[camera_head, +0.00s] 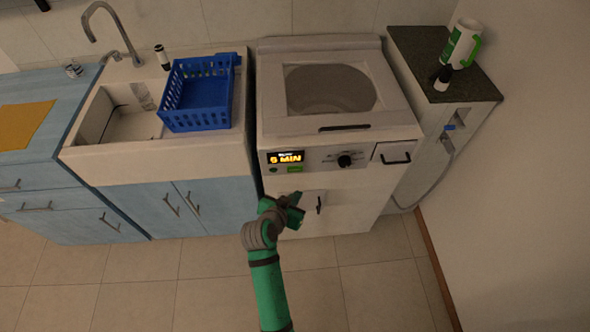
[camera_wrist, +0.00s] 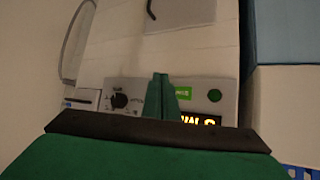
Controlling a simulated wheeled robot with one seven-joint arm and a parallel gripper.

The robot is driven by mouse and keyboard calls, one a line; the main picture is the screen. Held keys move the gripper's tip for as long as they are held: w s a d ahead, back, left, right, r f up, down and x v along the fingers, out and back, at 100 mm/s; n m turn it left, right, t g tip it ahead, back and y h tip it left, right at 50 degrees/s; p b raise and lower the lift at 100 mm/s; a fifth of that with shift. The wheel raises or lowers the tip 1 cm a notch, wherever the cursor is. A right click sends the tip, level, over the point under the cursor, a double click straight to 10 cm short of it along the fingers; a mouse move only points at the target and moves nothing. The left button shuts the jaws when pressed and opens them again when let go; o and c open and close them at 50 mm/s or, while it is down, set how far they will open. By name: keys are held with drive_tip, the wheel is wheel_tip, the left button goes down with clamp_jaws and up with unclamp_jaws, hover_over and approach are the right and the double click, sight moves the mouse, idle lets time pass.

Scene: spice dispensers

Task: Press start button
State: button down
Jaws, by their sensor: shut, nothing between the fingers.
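A white washing machine (camera_head: 345,185) stands with its control panel facing me. The panel has a lit display (camera_head: 286,157) reading about "5 MIN", a green rectangle (camera_head: 294,169) below it and a small dark green round button (camera_head: 273,170) beside that. The wrist view shows the panel upside down, with the green rectangle (camera_wrist: 180,93), the round button (camera_wrist: 214,95) and part of the display (camera_wrist: 207,121). Lettering on the rectangle is too small to read surely. My gripper (camera_head: 298,203) is shut and empty in front of the panel, just below the buttons in the head view; contact cannot be told.
A black knob (camera_head: 345,160) and a detergent drawer (camera_head: 394,153) are right of the display. A handle (camera_head: 319,204) sits low on the front, close to my gripper. A sink with a blue basket (camera_head: 200,95) is left. A dark-topped counter (camera_head: 470,80) is right. Floor in front is clear.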

approach(299, 171)
drive_tip(key=shift+w+d+f, duration=0.3)
drive_tip(key=shift+w+f, duration=0.1)
drive_tip(key=shift+f, duration=0.25)
drive_tip(key=shift+w+d+f, duration=0.35)
drive_tip(key=shift+f, duration=0.3)
drive_tip(key=shift+w+d+f, duration=0.3)
drive_tip(key=shift+w+f, duration=0.1)
drive_tip(key=shift+f, duration=0.25)
drive_tip(key=shift+w, duration=0.2)
idle(0.4)
drive_tip(key=shift+w, duration=0.25)
drive_tip(key=shift+w, duration=0.35)
idle(0.7)
idle(0.4)
drive_tip(key=shift+s, duration=0.75)
drive_tip(key=shift+s+d, duration=0.1)
drive_tip(key=shift+s, duration=2.45)
